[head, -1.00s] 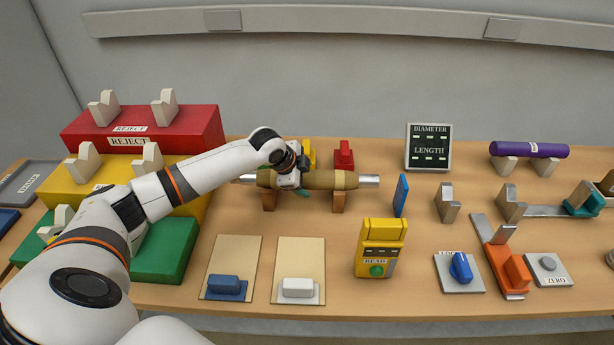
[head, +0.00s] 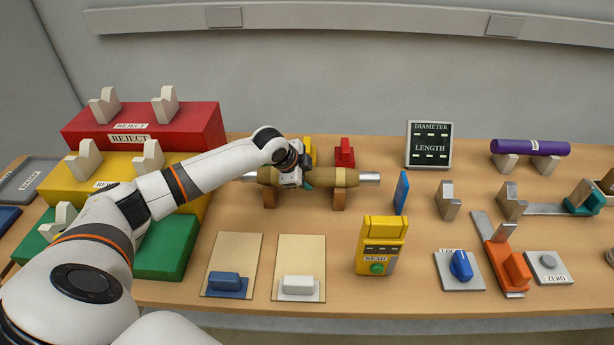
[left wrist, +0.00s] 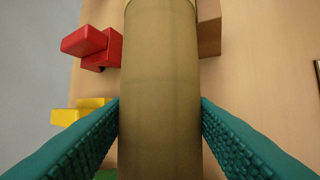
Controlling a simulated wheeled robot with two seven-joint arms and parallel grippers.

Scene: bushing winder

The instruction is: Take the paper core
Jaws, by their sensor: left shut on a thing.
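The paper core (head: 332,178) is a brown-tan cylinder with silvery ends. It lies level across two brown wooden supports (head: 338,196) near the middle of the table in the head view. My left gripper (head: 300,183) is on the core, left of its middle, and covers part of it. In the left wrist view the core (left wrist: 160,80) runs up the picture between the two teal ribbed fingers, which are shut on its sides. Whether the core is clear of the supports cannot be told. My right gripper is not in view.
Red (head: 344,153) and yellow blocks stand just behind the core. Red, yellow and green stepped stands (head: 165,245) are at the left. A yellow reader (head: 381,245) and a blue upright plate (head: 401,193) stand at the right. Two tan pads lie in front.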

